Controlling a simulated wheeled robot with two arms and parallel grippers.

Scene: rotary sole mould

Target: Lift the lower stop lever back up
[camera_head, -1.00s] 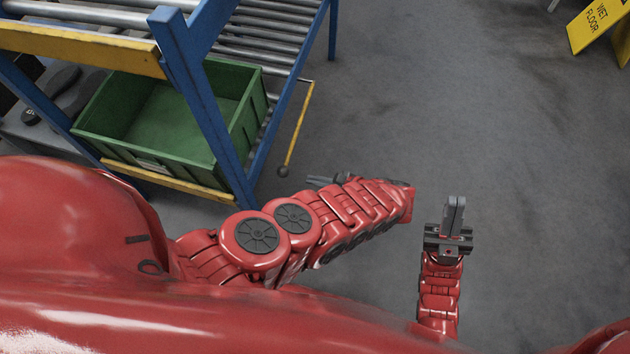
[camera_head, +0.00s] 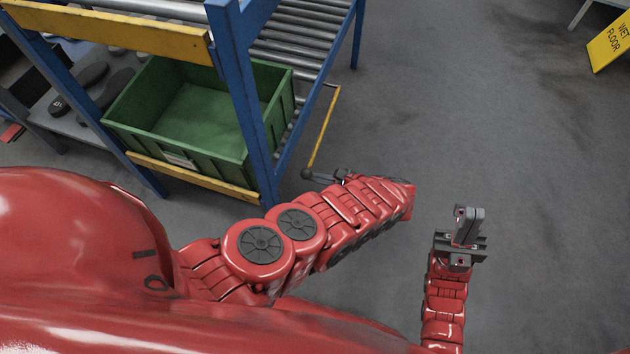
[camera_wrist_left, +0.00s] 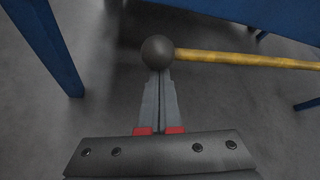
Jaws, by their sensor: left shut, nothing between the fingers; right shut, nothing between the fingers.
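The lower stop lever (camera_head: 322,130) is a yellow rod with a dark ball knob (camera_head: 307,174); it hangs down at a slant from the blue roller rack's side. In the left wrist view the rod (camera_wrist_left: 240,59) runs right from the knob (camera_wrist_left: 158,52). My left gripper (camera_head: 318,178) is shut and empty, its tips right at the knob. In the wrist view the shut fingers (camera_wrist_left: 160,76) point at the knob and their tips meet its edge; I cannot tell whether they touch. My right gripper (camera_head: 469,212) is shut and empty over open floor.
The blue rack (camera_head: 247,95) with rollers (camera_head: 300,45) stands at left. A green crate (camera_head: 225,170) sits on its lower level behind a yellow rail (camera_head: 190,178). Soles (camera_head: 92,74) lie further left. A yellow wet-floor sign (camera_head: 612,42) stands far right. The middle floor is clear.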

